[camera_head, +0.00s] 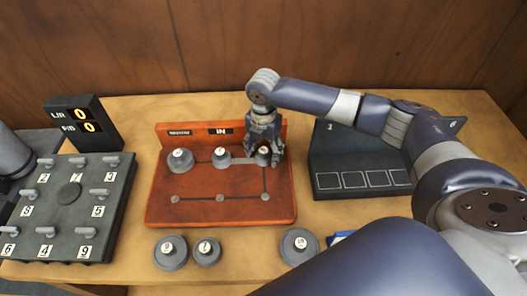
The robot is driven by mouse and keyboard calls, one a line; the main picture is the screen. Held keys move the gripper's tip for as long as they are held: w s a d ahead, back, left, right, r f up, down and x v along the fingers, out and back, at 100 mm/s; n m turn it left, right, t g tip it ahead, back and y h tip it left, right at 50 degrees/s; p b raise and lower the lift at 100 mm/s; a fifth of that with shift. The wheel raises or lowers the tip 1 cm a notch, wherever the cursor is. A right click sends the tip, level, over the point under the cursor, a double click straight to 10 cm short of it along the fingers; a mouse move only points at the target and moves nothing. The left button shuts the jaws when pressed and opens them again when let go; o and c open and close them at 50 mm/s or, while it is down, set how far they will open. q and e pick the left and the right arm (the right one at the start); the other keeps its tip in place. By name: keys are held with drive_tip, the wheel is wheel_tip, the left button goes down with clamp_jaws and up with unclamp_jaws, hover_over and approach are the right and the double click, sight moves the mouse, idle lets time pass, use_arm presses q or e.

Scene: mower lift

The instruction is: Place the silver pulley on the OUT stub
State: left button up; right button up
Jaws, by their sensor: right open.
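A red-brown board (220,212) carries an upper row of grey pulleys and a lower row of bare stubs (221,198). A larger pulley (180,160) sits at upper left and a smaller one (221,156) beside it. My right gripper (264,153) points down over the board's upper right, open around or just above a small round part with a pale top; I cannot tell whether they touch. Three more grey pulleys, (170,254), (207,251) and (299,247), lie on the table in front. An IN label is readable; no OUT label is. I cannot tell which pulley is silver.
A dark board with numbered pegs (70,195) stands left, with a counter box (84,123) reading 0 and 0 behind it. A dark tray with white squares (362,180) stands right. My right arm crosses above it. A wooden wall closes the back.

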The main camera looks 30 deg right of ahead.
sight(263, 150)
wheel_tip(263, 150, up, 11)
drive_tip(key=shift+f+b, duration=0.2)
drive_tip(key=shift+b, duration=1)
drive_tip(key=shift+r, duration=0.7)
